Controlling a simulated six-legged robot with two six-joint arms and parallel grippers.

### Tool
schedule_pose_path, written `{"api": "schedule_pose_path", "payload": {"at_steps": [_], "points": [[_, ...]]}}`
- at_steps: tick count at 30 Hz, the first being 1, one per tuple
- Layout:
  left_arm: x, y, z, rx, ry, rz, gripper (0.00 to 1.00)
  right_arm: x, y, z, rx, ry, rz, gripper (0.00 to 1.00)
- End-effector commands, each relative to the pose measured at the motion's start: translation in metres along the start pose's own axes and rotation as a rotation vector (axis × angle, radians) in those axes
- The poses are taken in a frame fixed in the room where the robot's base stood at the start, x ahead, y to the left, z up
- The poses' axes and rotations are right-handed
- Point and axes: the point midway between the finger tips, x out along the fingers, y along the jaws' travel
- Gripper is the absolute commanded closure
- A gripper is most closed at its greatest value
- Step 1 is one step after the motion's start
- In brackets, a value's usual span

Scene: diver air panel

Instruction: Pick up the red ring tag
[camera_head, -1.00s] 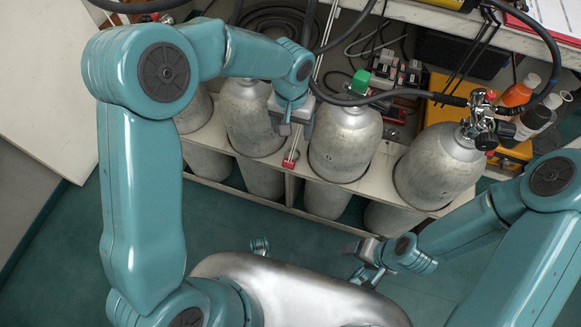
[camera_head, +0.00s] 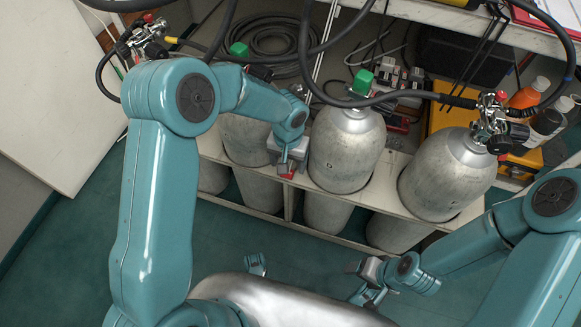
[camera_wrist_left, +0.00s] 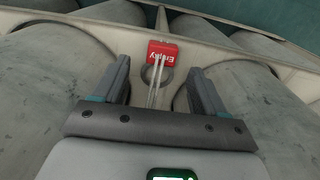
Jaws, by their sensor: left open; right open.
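The red ring tag (camera_wrist_left: 163,53), lettered "Empty", sits on the pale rack ledge between two grey cylinders in the left wrist view. A grey ring (camera_wrist_left: 157,75) shows just below it, and thin pale strands cross both. In the head view only a bit of the red tag (camera_head: 288,173) shows, just below my left gripper (camera_head: 285,164). In the wrist view the left gripper's open fingers (camera_wrist_left: 159,76) stand apart on either side of the ring, with the red tag slightly beyond the tips. My right gripper (camera_head: 361,282) is open and empty, low at centre right.
Grey cylinders (camera_head: 345,150) stand in the pale rack (camera_head: 395,183) close beside my left gripper. Black hoses (camera_head: 400,97) pass above them. Valve fittings (camera_head: 490,120) top the right cylinder. The green floor (camera_head: 120,180) at left is clear.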

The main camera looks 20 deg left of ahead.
Motion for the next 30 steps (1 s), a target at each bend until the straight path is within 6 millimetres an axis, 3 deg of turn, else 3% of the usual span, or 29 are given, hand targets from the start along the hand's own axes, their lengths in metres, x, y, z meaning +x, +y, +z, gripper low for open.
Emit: {"api": "schedule_pose_path", "payload": {"at_steps": [1, 3, 10, 11, 16, 25, 30], "points": [[0.014, 0.000, 0.001, 0.001, -0.003, 0.000, 0.28, 0.007, 0.003, -0.001, 0.003, 0.003, 0.000, 0.30], [0.022, 0.000, 0.000, -0.001, -0.001, 0.000, 0.28, 0.009, 0.004, -0.002, 0.006, 0.005, 0.001, 0.30], [0.023, 0.000, 0.000, -0.001, 0.000, 0.000, 0.28, 0.007, 0.004, -0.003, 0.007, 0.006, 0.001, 0.30], [0.023, 0.000, 0.000, -0.001, 0.000, 0.000, 0.35, 0.007, 0.004, -0.003, 0.007, 0.006, 0.001, 0.30], [0.023, 0.000, 0.000, 0.000, 0.000, 0.000, 0.90, 0.007, 0.004, -0.003, 0.006, 0.006, 0.001, 0.30], [0.021, 0.000, 0.000, 0.000, 0.001, 0.000, 0.92, 0.007, 0.004, -0.003, 0.006, 0.006, 0.001, 0.30], [-0.001, 0.000, -0.001, 0.001, 0.003, 0.000, 0.92, -0.001, 0.000, -0.001, 0.002, 0.002, 0.000, 0.30]]}}
